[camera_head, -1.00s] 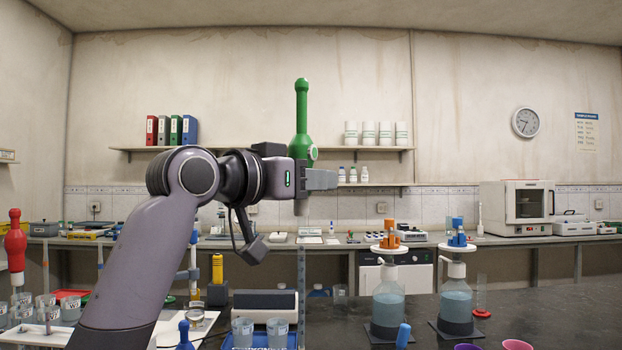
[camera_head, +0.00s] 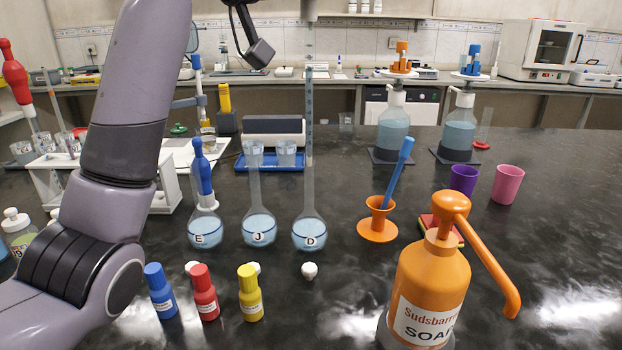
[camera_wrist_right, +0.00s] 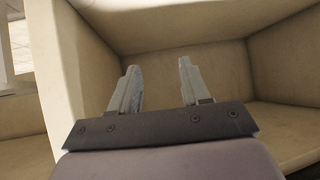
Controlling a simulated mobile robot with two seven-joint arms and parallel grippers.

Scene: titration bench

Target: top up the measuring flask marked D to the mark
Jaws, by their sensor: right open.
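Flask D (camera_head: 309,236), a long-necked glass flask with pale blue liquid in its bulb, stands upright on the dark bench. A clear graduated tube (camera_head: 309,110) with a grey collar (camera_head: 309,9) hangs vertically from above, in line with its neck. I cannot tell whether the tip is inside the neck. The green bulb above it and my left gripper are beyond the top edge of the head view. A white stopper (camera_head: 309,271) lies in front of D. My right gripper (camera_wrist_right: 156,66) is open and empty in its wrist view, over beige panels.
Flasks J (camera_head: 259,232) and E (camera_head: 203,236) stand left of D, E with a blue bulb (camera_head: 202,178) above it. Beakers (camera_head: 286,154) sit on a blue tray (camera_head: 262,168) behind. Dropper bottles (camera_head: 205,294) and an orange soap dispenser (camera_head: 432,285) stand in front.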

